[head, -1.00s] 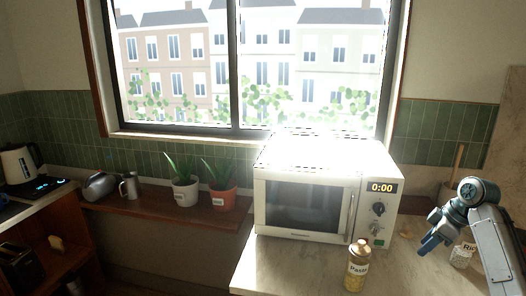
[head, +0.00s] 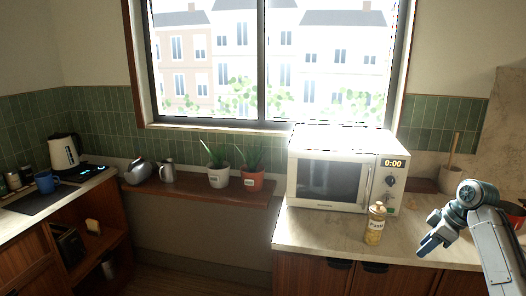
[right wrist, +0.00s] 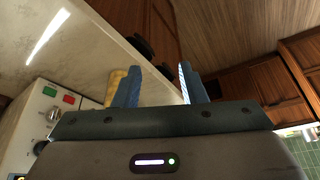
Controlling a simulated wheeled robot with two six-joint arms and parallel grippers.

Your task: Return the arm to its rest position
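My right arm comes in at the lower right of the head view, and its gripper (head: 432,243) is in front of the counter's right part, to the right of the pasta jar. In the right wrist view the two blue fingers of the right gripper (right wrist: 158,88) stand apart with nothing between them, so it is open and empty. My left gripper is in neither view.
Potted plants (head: 218,177) sit on the wooden shelf (head: 190,192).

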